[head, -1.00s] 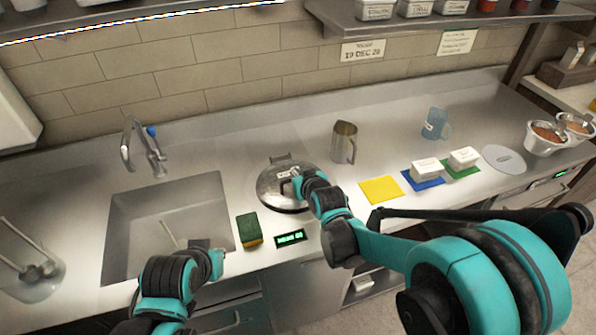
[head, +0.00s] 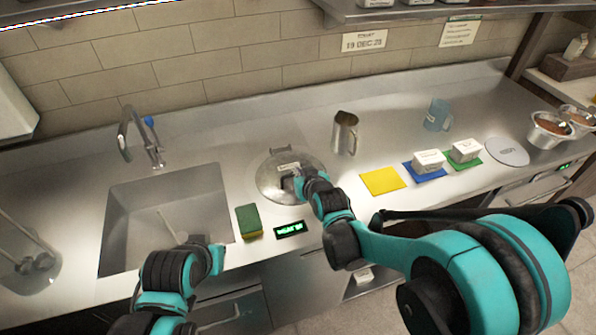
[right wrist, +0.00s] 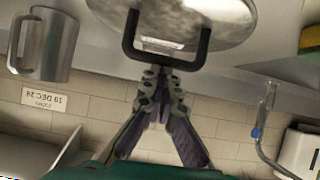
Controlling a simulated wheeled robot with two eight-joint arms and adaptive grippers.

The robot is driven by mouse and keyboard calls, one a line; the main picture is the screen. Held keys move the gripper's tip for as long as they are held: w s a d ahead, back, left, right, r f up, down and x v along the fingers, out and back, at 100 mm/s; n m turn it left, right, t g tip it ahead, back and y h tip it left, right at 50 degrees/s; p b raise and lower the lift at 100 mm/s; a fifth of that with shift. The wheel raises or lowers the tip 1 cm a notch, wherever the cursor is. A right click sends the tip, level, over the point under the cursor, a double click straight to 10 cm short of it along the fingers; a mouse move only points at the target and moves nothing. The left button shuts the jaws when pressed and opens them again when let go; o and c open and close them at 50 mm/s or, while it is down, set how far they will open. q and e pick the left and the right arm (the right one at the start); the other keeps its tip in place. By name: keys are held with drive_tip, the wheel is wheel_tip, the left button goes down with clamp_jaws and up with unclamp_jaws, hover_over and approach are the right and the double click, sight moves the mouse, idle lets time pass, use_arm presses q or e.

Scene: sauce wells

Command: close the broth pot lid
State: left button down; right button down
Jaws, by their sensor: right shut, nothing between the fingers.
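The broth pot lid (head: 268,188) is a round steel disc with a small label and a hinge at its back, over the well in the counter. It looks nearly flat; a small remaining tilt cannot be told. My right gripper (head: 292,186) is at the lid's front part. In the right wrist view the lid (right wrist: 190,12) is at the top, with its black bar handle (right wrist: 130,42) just ahead of my right gripper (right wrist: 160,78). The fingers are together and empty; contact with the handle cannot be told. My left gripper (head: 216,257) is by the sink's front edge, its jaws unclear.
A sink (head: 150,215) lies left, with a green and yellow sponge (head: 248,221) and lit display (head: 291,229) beside the lid. A steel jug (head: 345,132), blue jug (head: 437,115), yellow mat (head: 382,180) and white blocks on coloured mats stand right.

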drive_tip(key=shift+s+f, duration=0.15)
drive_tip(key=shift+f, duration=0.05)
wheel_tip(320, 180, up, 5)
drive_tip(key=w+p, duration=0.1)
drive_tip(key=p, duration=0.3)
drive_tip(key=s+f+p+v, duration=0.1)
drive_tip(key=p+v, duration=0.1)
drive_tip(key=v, duration=0.7)
drive_tip(key=s+d+f+m+g+h+b, duration=0.3)
drive_tip(key=s+d+g, duration=0.1)
drive_tip(key=s+d, duration=1)
drive_tip(key=s, duration=0.4)
drive_tip(key=shift+s+d+m+g+h, duration=0.2)
drive_tip(key=shift+s+m+g+h, duration=0.1)
drive_tip(key=shift+m+h, duration=0.1)
